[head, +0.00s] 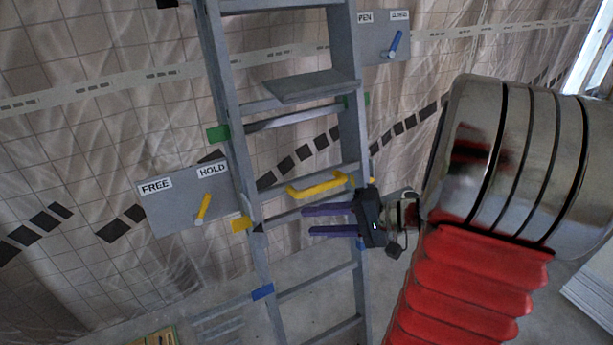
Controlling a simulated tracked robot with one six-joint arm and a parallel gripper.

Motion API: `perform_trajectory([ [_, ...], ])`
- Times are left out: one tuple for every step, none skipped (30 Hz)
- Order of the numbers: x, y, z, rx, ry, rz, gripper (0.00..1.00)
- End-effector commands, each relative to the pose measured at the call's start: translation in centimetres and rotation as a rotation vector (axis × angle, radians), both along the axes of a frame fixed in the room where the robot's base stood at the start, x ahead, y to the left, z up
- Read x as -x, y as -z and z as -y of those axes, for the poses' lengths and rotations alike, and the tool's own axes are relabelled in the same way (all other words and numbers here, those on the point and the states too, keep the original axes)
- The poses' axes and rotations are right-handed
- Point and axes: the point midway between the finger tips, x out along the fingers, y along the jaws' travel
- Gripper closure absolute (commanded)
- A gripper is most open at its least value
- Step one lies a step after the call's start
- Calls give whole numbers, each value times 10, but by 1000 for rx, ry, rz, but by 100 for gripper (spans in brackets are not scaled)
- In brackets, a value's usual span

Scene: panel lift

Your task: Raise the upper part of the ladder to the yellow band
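The grey ladder (352,130) stands in the middle of the head view, with a yellow handle (318,186) across its upper part. Its left rail has a green band (218,133), a yellow band (241,224) and a blue band (262,292). A small black pointer (259,228) sits beside the yellow band. A yellow lever (203,209) on a grey plate (165,212) tilts up and right, nearer the HOLD label than FREE. My gripper (306,221) has dark purple fingers, apart and empty, reaching left across the ladder just below the handle. I cannot tell its depth from the ladder.
A second plate (372,46) at the upper right carries a blue lever (393,44) between labels reading CLOSED and partly hidden OPEN. A grey step (310,86) juts from the ladder above the handle. Translucent sheeting (110,90) hangs over the tiled wall behind.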

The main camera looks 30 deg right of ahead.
Motion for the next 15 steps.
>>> perform_trajectory([
  [-1,3,23,-32,63,31,64],
  [-1,4,34,-48,95,55,64],
  [-1,5,51,-64,142,85,64],
  [0,6,63,-77,176,106,64],
  [1,7,74,-86,208,127,64],
  [2,8,89,-96,248,152,64],
  [4,9,99,-104,275,170,64],
  [5,9,108,-107,301,188,64],
  [7,11,118,-112,329,205,64],
  [9,11,124,-113,346,216,64],
  [10,12,129,-116,360,225,64],
  [11,12,134,-118,375,234,64],
  [11,12,136,-119,382,239,64],
  [12,12,138,-118,385,242,64],
  [12,12,139,-118,389,245,64],
])
